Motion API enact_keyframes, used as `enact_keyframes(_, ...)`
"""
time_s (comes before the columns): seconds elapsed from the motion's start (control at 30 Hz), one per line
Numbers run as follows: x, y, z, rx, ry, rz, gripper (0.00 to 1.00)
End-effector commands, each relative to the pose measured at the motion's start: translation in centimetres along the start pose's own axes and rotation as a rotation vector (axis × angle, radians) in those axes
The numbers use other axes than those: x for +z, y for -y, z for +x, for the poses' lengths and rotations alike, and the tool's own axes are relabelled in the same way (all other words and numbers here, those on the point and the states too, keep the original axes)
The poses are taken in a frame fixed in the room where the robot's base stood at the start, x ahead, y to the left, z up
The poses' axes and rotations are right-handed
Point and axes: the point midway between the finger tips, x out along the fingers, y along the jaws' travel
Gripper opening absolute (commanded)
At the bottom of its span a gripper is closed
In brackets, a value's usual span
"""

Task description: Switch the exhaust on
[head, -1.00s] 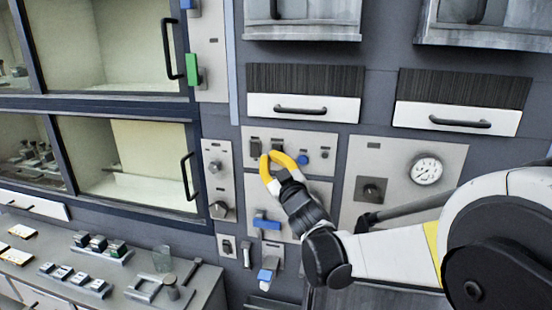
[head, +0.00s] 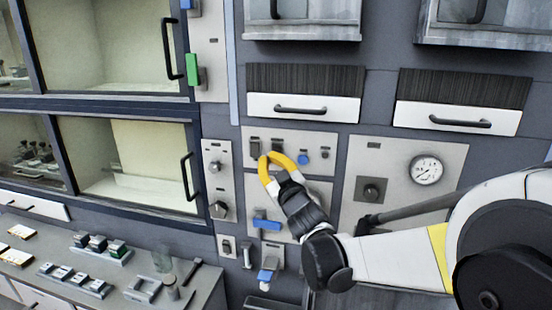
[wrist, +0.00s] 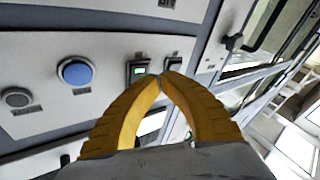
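A pale control panel (head: 318,141) carries two dark rocker switches, a blue button (head: 302,159) and a small grey button (head: 323,155). In the wrist view the switch beside the blue button (wrist: 75,72) is lit green (wrist: 138,71). The outer switch (wrist: 173,65) shows no light and is partly behind my fingertips. I cannot read which switch is the exhaust. My gripper (head: 267,157) is in front of the panel, at the lower part of the left switch (head: 255,145). In the wrist view its yellow fingertips (wrist: 162,79) meet with nothing between them. Contact with the switch is unclear.
A blue-handled fixture (head: 266,222) sits below the panel. A gauge (head: 425,170) and a dark knob (head: 371,190) are on the panel to the right. Drawers with handles (head: 303,109) are above. A bench (head: 205,285) with small parts stands at lower left.

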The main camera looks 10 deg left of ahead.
Motion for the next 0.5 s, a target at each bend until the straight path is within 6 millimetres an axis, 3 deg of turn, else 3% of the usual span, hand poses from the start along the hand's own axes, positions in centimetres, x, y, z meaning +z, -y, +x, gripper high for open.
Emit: enact_keyframes(0.5, -0.7, 0.6, -1.2, 0.0, -0.001, 0.001, 0.0)
